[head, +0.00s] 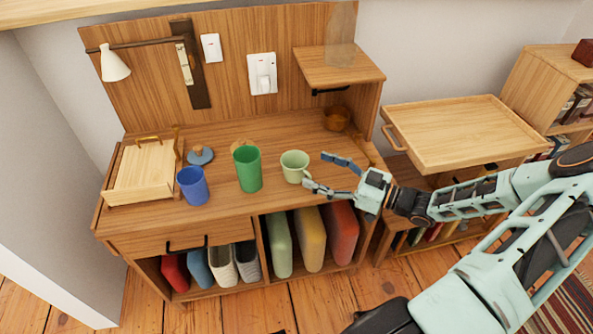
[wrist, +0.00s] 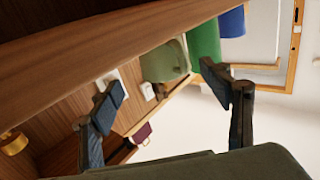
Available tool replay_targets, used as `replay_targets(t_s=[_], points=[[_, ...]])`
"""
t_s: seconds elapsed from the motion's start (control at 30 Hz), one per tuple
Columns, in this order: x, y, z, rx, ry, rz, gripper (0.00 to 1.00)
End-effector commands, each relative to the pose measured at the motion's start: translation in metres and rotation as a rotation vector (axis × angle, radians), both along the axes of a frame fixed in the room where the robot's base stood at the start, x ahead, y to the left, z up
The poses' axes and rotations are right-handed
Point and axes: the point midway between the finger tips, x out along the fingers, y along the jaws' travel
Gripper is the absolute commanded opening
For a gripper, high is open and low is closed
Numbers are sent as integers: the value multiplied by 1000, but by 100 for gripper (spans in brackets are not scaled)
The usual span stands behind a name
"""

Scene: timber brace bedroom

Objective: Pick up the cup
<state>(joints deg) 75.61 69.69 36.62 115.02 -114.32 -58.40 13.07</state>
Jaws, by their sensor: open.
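The cup (head: 294,167) is a pale green mug with a handle, upright on the wooden desk (head: 220,222) near its front right part. My gripper (head: 316,171) reaches in from the right, open and empty, its fingertips just right of the cup. In the wrist view the cup (wrist: 165,62) shows beyond the space between the open fingers of my gripper (wrist: 163,88). Whether a fingertip touches the cup cannot be told. A taller green tumbler (head: 248,169) stands left of the cup, and a blue tumbler (head: 193,186) further left.
A wooden box (head: 144,172) and a blue-lidded knob piece (head: 200,155) sit at the desk's left. An amber bowl (head: 337,119) stands at the back right under a small shelf (head: 339,67). A wooden tray table (head: 464,132) stands right of the desk.

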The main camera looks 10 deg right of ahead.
Motion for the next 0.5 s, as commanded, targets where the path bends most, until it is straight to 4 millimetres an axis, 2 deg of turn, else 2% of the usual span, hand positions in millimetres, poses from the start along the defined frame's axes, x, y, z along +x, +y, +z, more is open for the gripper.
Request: replay_targets(t_s=[0.27,0.5], points=[[13,19,1,1,0,1,71],[30,47,4,1,-1,1,71]])
